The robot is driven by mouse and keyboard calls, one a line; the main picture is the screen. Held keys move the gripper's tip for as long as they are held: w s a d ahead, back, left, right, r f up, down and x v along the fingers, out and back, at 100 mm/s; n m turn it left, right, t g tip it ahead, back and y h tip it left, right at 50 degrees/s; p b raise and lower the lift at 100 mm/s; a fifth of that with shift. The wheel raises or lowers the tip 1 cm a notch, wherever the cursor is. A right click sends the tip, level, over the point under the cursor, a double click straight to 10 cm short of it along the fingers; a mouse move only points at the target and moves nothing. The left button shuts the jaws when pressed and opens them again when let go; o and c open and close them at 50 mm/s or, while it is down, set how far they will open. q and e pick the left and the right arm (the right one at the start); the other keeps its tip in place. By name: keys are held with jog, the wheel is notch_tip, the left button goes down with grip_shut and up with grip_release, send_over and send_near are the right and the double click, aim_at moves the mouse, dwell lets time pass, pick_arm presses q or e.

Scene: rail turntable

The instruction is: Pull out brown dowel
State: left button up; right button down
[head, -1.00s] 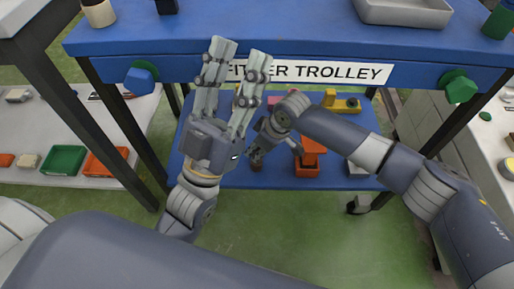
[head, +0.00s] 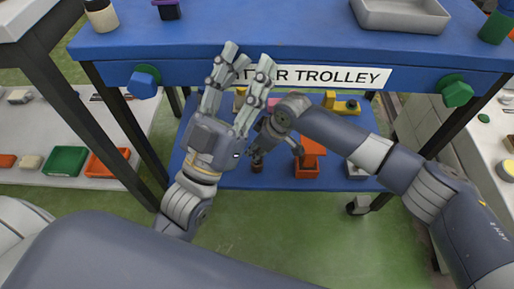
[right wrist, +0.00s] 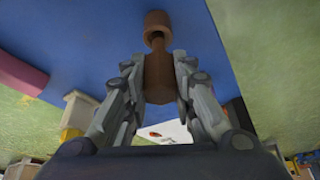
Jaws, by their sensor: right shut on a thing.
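The brown dowel (right wrist: 159,78) is between the fingers of my right gripper (right wrist: 160,84) in the right wrist view. My right gripper is shut on its wider part. A thin neck joins this part to a round brown piece (right wrist: 157,22) against the blue shelf. In the head view my right gripper (head: 259,153) is low over the lower shelf, and a small brown piece (head: 257,167) shows just below it. My left gripper (head: 247,56) is open and empty, fingers pointing up in front of the trolley's sign.
The blue trolley top (head: 290,35) overhangs the lower shelf (head: 225,178). An orange block (head: 307,170) stands just right of my right gripper. A grey tray (head: 402,14) sits on top. Blue (head: 142,86) and green (head: 457,92) knobs stick out in front.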

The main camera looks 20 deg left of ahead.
pick_arm(q)
jog(key=shift+w+f+g, duration=0.3)
jog(key=shift+f, duration=0.1)
pick_arm(e)
jog(key=shift+r, duration=0.15)
pick_arm(q)
jog(key=shift+w+f, duration=0.1)
jog(key=shift+w, duration=0.05)
pick_arm(e)
jog(key=shift+r, duration=0.1)
pick_arm(q)
jog(key=shift+w+f+g, duration=0.1)
jog(key=shift+f+g, duration=0.05)
jog(key=shift+g, duration=0.15)
pick_arm(e)
jog(key=shift+r+p, duration=0.15)
jog(key=shift+p, duration=0.25)
pick_arm(q)
jog(key=shift+w+d+f+g+y, duration=0.1)
jog(key=shift+w+f+g+y, duration=0.1)
jog(key=shift+w+f+g, duration=0.25)
jog(key=shift+w+d+f+g+y, duration=0.1)
jog(key=shift+w+f+g+y, duration=0.15)
jog(key=shift+f, duration=0.3)
pick_arm(e)
jog(key=shift+r, duration=0.1)
